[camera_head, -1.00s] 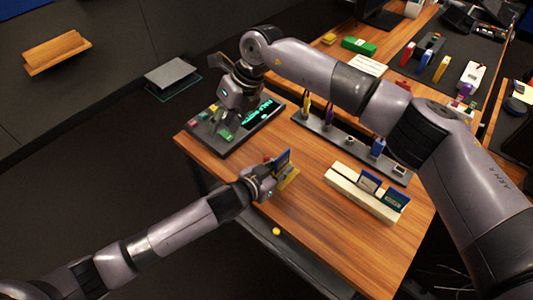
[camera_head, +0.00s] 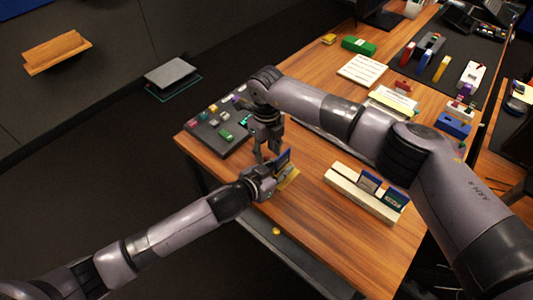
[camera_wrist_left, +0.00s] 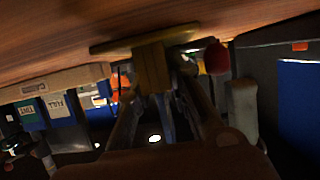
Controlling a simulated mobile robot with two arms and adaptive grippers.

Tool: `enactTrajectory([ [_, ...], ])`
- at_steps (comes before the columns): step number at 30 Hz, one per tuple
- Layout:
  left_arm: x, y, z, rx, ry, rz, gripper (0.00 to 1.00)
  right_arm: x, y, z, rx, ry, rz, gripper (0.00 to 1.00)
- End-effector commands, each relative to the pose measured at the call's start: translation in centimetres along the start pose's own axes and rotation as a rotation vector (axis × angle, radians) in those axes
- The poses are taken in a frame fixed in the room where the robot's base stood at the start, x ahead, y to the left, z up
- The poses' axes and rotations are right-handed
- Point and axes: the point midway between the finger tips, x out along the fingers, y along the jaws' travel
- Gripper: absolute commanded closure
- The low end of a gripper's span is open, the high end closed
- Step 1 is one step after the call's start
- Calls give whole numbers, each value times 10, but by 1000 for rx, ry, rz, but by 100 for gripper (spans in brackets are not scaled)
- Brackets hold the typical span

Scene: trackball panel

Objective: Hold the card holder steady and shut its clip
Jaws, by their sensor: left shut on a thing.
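The card holder (camera_head: 289,178) has a yellow base and stands near the table's left edge, with a blue card (camera_head: 283,158) upright in it. My left gripper (camera_head: 270,180) is shut on the card holder from the left. In the left wrist view, the yellow holder (camera_wrist_left: 151,68) sits between the fingers. A red knob (camera_wrist_left: 216,57) shows beside it; I cannot tell if it belongs to the clip. My right gripper (camera_head: 268,152) points down just behind and above the holder. Its fingertips are partly hidden, and whether it touches the clip is unclear.
A dark trackball panel (camera_head: 218,135) with coloured keys lies behind the holder. A white rack (camera_head: 345,184) with cards stands to the right. My right arm covers part of the table behind. The wood in front of the holder is clear.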

Motion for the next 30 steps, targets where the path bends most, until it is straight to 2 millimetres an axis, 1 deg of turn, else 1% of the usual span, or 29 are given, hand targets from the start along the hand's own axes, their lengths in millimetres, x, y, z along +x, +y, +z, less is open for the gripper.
enactTrajectory([
  [1, 0, 0, 1, -1, -3, 0, 100, 7, 0, 0, 1, 1, 1, 62],
  [3, 0, 0, 1, -1, -3, 0, 100, 13, 0, 0, 0, 0, 0, 62],
  [6, 0, 0, 1, -1, -3, 0, 100, 18, 0, 0, 0, 0, 0, 62],
  [15, 0, 0, 1, -1, -3, -1, 100, 19, 0, 0, 0, -1, 0, 63],
  [30, 0, 0, 1, -1, -3, -1, 100, 19, 0, 0, 0, -2, 0, 96],
])
